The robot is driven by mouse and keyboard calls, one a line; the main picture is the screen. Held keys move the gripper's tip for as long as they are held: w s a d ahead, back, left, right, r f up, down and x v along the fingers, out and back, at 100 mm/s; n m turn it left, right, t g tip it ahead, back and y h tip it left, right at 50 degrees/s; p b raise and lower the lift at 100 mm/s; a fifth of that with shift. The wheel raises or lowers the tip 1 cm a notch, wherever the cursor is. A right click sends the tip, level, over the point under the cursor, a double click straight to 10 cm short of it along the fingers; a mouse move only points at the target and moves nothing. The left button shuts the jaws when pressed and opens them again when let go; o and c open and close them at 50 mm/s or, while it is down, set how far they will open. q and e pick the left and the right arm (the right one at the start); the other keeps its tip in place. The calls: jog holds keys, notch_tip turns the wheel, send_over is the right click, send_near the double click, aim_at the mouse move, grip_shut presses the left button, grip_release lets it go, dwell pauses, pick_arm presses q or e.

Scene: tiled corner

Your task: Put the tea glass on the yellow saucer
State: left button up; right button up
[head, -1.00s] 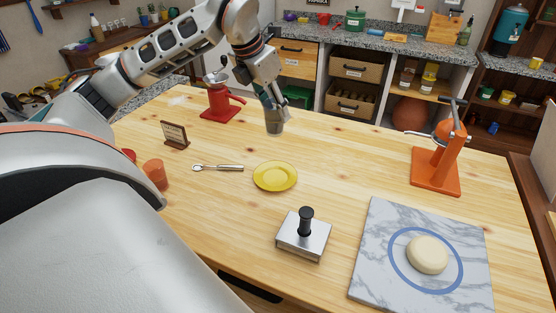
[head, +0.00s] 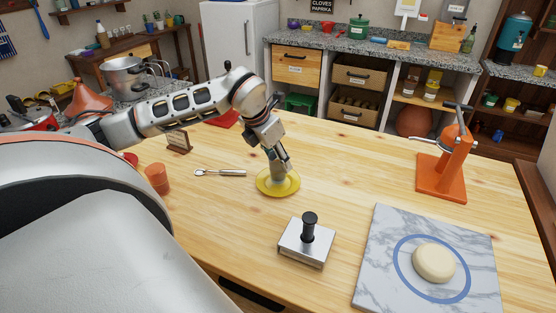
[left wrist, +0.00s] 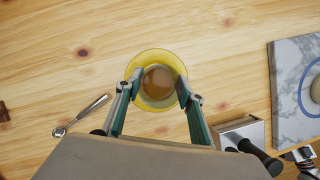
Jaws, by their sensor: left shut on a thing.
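The yellow saucer (head: 291,186) lies on the wooden table, and it also shows in the left wrist view (left wrist: 164,54). My left gripper (head: 278,165) is over the saucer, pointing down. It is shut on the tea glass (head: 277,174), whose brown tea shows from above between the fingers in the left wrist view (left wrist: 158,83). The glass is upright within the saucer's outline. I cannot tell whether its base touches the saucer. The gripper hides much of the glass.
A spoon (head: 222,172) and an orange cup (head: 157,179) lie left of the saucer. A metal tamper block (head: 305,244) stands in front. A marble board (head: 392,283) with dough (head: 434,263) and an orange press (head: 447,165) are to the right.

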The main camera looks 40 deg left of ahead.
pick_arm(q)
jog(key=shift+f, duration=0.15)
jog(key=shift+f, duration=0.15)
jog(key=o, duration=1.2)
jog(key=shift+o, duration=0.2)
jog(key=shift+r, duration=0.5)
jog(key=v, duration=1.1)
jog(key=shift+s+r, duration=0.15)
jog(key=shift+s, duration=0.1)
